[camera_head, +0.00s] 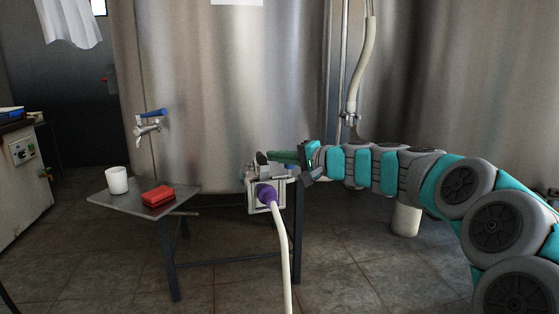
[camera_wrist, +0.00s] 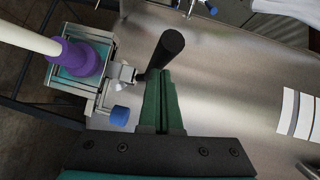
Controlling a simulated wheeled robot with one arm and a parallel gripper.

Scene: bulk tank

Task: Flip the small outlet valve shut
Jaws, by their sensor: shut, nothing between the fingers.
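A small metal tap (camera_head: 146,130) with a blue lever (camera_head: 153,114) sticks out of the tank wall at the left in the head view. Its lever lies sideways, pointing right. Part of a tap with blue on it (camera_wrist: 209,7) shows at the top edge of the wrist view. My gripper (camera_head: 272,156) is well to the right of the tap. Its green fingers (camera_wrist: 160,76) are shut together and empty. A black rounded handle (camera_wrist: 165,48) lies at the fingertips; I cannot tell whether they touch. A blue knob (camera_wrist: 121,115) is left of the fingers.
A metal box fitting (camera_head: 250,192) with a purple coupling (camera_head: 267,195) and white hose (camera_head: 281,250) is below my gripper. A side table (camera_head: 110,200) holds a white cup (camera_head: 117,180) and a red block (camera_head: 158,196) below the tap. The large steel tank (camera_head: 235,90) stands behind.

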